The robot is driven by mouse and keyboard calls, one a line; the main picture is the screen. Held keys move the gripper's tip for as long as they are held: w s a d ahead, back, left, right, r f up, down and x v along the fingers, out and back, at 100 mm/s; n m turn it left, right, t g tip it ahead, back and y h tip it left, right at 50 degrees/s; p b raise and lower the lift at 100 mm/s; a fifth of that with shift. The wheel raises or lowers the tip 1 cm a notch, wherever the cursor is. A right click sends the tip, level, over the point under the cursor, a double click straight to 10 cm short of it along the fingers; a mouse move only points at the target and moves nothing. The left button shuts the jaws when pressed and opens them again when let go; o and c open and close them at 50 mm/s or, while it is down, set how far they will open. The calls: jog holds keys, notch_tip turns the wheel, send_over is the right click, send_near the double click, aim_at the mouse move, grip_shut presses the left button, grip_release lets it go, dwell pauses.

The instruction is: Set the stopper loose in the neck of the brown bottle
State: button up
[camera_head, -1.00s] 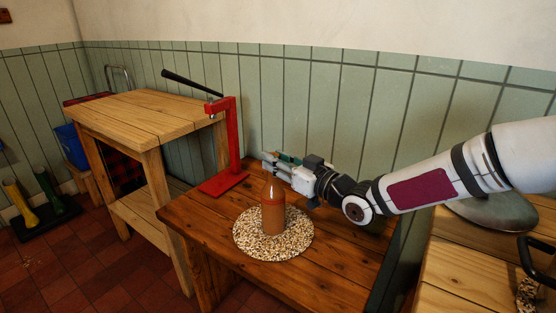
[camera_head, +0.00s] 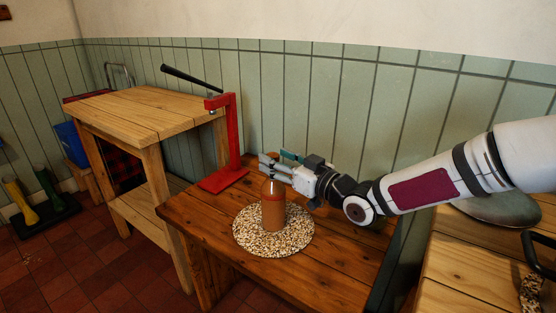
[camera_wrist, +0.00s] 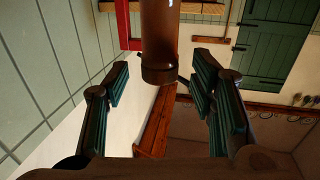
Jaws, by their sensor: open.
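The brown bottle (camera_head: 273,214) stands upright on a round speckled mat (camera_head: 300,240) on the dark wooden table. My gripper (camera_head: 271,167) reaches in from the right at the height of the bottle's top and hides part of it. In the wrist view, which looks upside down, my gripper (camera_wrist: 160,88) has its dark green fingers wide apart. A brown cylinder with a wider rim, seemingly the bottle's upper end (camera_wrist: 158,45), lies between them in the picture, with gaps on both sides. I cannot make out the stopper in either view.
A red stand (camera_head: 233,140) with a long black lever stands at the back left of the table (camera_head: 325,270). A higher pine bench (camera_head: 135,110) is at the left. Another wooden top (camera_head: 455,265) is at the right. The table's front right is clear.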

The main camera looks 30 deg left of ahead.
jog(key=v, duration=1.1)
jog(key=shift+d, duration=0.35)
jog(key=shift+s, duration=0.1)
